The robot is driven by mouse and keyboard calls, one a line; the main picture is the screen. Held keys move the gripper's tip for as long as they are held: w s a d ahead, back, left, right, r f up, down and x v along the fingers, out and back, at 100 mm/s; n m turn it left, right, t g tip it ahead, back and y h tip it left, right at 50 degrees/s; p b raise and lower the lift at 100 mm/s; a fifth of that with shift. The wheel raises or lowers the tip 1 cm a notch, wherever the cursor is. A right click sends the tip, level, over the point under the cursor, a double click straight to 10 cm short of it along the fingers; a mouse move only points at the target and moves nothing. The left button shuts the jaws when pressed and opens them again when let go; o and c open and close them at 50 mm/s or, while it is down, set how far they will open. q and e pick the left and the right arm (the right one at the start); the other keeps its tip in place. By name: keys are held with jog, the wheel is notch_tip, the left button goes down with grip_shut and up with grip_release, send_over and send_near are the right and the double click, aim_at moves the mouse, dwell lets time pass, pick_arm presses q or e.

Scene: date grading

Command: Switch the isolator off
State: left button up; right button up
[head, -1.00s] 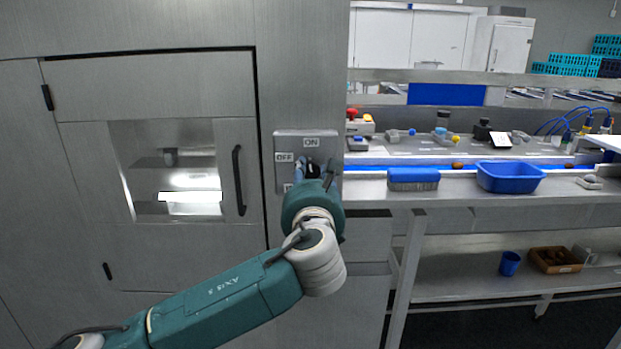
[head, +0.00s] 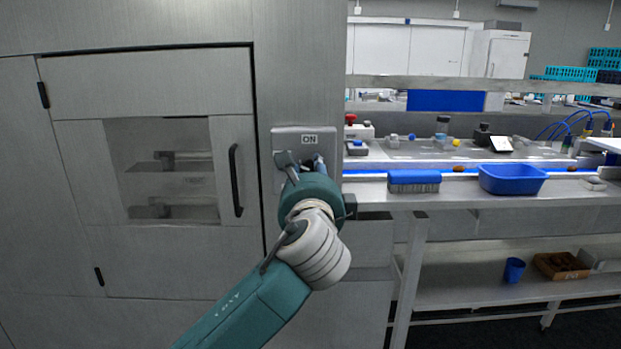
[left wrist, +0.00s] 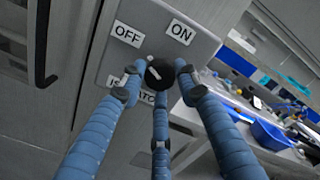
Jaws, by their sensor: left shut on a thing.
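The isolator (head: 292,137) is a grey plate on the steel panel; its ON label shows in the head view, while its OFF label is hidden behind my gripper. In the left wrist view, the isolator plate (left wrist: 150,52) shows both OFF and ON labels, and a lower label is partly covered. Its round black knob (left wrist: 160,72) carries a white mark that seems to slant up left, toward OFF. My left gripper (head: 307,164) has its blue fingers around the knob, shut on it; the fingers also show in the left wrist view (left wrist: 158,88). My right gripper is out of view.
A cabinet door with a dark window (head: 165,170) and a black handle (head: 236,180) is left of the isolator. To the right, a bench holds a blue brush (head: 414,178) and a blue tub (head: 512,178). A blue cup (head: 514,269) stands on the lower shelf.

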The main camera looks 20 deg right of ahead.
pick_arm(q)
jog(key=shift+o, duration=0.2)
jog(key=shift+w+a+r+n+b, duration=0.15)
jog(key=shift+r+n+b, duration=0.2)
jog(key=shift+n, duration=0.75)
jog(key=shift+c, duration=0.2)
jog(key=o, duration=1)
jog(key=shift+o, duration=0.8)
jog(key=shift+a+f, duration=0.15)
jog(key=shift+a, duration=0.1)
jog(key=shift+s+d, duration=0.1)
jog(key=shift+s, duration=0.15)
jog(key=v, duration=1.1)
jog(key=shift+s+a, duration=0.3)
